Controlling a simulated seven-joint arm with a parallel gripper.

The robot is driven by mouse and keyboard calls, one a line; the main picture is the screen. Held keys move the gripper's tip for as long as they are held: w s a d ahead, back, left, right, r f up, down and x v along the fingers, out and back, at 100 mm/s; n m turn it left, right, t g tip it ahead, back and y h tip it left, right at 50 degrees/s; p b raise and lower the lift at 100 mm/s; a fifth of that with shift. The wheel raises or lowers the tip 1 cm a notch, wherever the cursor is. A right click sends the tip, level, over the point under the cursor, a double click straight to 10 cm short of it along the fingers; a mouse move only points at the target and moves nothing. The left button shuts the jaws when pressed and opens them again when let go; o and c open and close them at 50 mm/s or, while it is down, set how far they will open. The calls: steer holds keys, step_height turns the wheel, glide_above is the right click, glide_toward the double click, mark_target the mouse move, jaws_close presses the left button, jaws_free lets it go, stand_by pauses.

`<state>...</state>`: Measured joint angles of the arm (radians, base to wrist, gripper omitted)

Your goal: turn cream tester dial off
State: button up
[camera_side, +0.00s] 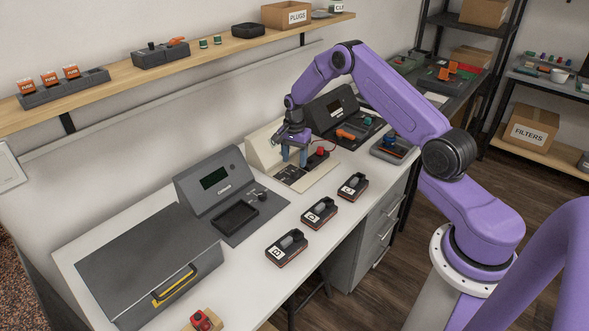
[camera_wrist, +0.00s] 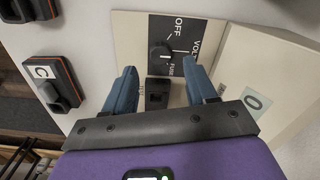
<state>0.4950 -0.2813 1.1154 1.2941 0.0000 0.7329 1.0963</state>
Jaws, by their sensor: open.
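The cream tester (camera_side: 263,152) stands on the white bench between two dark grey units. In the wrist view its cream panel (camera_wrist: 128,38) bears a black dial (camera_wrist: 160,60) on a dark plate, with the words OFF, VOLT and FUSE around it. A pale mark on the dial appears to lie on the side of the word FUSE. My gripper (camera_side: 294,160) is over the tester, pointing down. In the wrist view my gripper (camera_wrist: 159,66) is open, its two blue-grey fingers on either side of the dial with gaps showing. In the side view the fingers hide the dial.
A red knob (camera_side: 321,152) sits on the tester's right side. Several small black modules (camera_side: 315,213) line the bench front. A grey Continuity-style unit (camera_side: 222,190) stands left, and a dark unit (camera_side: 332,110) with an orange-handled part stands right. A grey case (camera_side: 135,262) fills the near left.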

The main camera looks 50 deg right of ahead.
mark_target(294, 172)
steer(key=shift+f, duration=2.45)
jaws_close()
